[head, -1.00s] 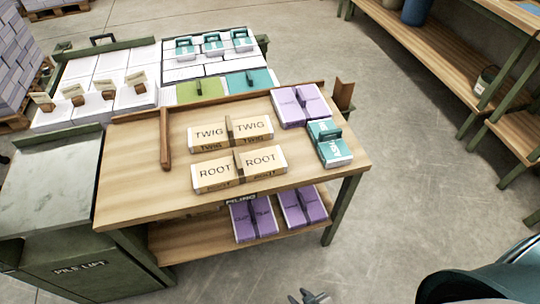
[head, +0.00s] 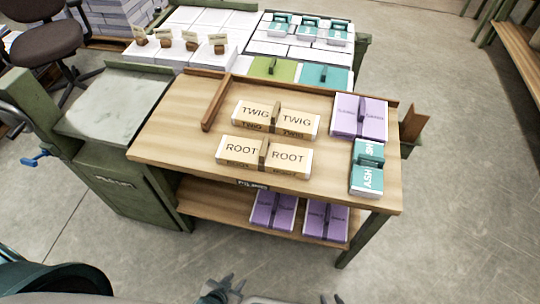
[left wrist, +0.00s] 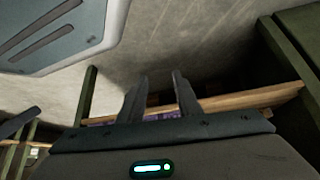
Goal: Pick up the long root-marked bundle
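The long root-marked bundle (head: 240,153) lies flat on the wooden table top (head: 180,135), near its front edge. It is cream with a brown band across its middle and a raised grip there. My left gripper (head: 222,290) is low at the bottom of the head view, in front of the table and apart from the bundle. In the left wrist view its two fingers (left wrist: 160,92) stand apart with nothing between them.
The twig-marked bundle (head: 250,113) lies just behind. A purple bundle (head: 359,112) and a teal ash bundle (head: 366,170) lie to the right. Two purple bundles (head: 273,211) sit on the lower shelf. Floor in front is clear.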

